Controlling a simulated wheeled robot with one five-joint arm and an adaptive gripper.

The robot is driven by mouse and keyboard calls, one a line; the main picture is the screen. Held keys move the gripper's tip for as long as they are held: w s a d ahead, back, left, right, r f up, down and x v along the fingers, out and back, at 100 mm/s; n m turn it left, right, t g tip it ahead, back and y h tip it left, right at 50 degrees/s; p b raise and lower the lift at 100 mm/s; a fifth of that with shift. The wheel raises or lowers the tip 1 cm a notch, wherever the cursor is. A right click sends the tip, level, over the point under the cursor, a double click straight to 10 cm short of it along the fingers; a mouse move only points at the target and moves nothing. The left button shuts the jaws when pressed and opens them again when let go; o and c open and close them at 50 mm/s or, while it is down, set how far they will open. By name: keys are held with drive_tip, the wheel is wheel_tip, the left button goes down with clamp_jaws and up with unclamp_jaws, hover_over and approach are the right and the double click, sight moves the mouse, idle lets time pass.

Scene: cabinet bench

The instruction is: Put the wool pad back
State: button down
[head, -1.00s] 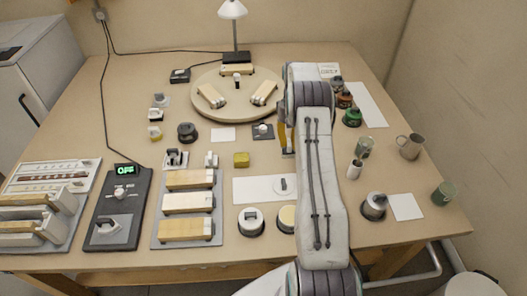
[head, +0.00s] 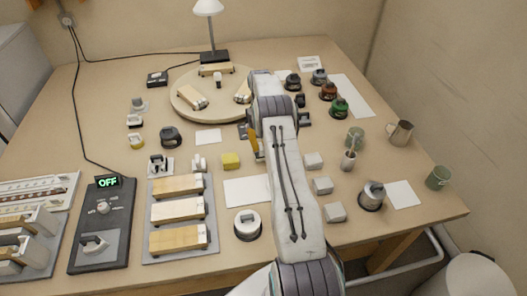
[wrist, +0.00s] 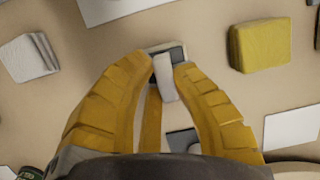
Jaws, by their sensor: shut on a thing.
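My gripper (wrist: 163,85) is shut on a small pad with a pale handle (wrist: 164,78) and a grey and white base, in the wrist view. I cannot tell its material, so I cannot be sure it is the wool pad. In the head view the held pad is hidden by my arm, and only a yellow finger of my gripper (head: 256,148) shows. The gripper is over the middle of the bench, right of a yellow block (head: 231,161). That yellow block also shows right of the fingers in the wrist view (wrist: 260,46).
A white sheet (head: 244,192) lies partly behind my arm. Several pale grey blocks (head: 322,185) stand right of it. A dark tile (wrist: 183,139) is close to the fingers. The round wooden board (head: 187,112) is behind, and a white-topped round piece (head: 248,223) is in front.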

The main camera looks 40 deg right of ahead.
drive_tip(key=shift+f, duration=0.4)
drive_tip(key=shift+f, duration=0.1)
drive_tip(key=shift+f, duration=0.15)
drive_tip(key=c, duration=1.2)
unclamp_jaws()
drive_tip(key=shift+v, duration=2.7)
drive_tip(key=shift+r+p, duration=0.5)
drive_tip(key=shift+p, duration=0.25)
drive_tip(key=p+v, duration=0.1)
drive_tip(key=p, duration=0.3)
drive_tip(key=shift+w+r+p, duration=0.1)
drive_tip(key=shift+r+p, duration=0.15)
drive_tip(key=shift+p, duration=0.15)
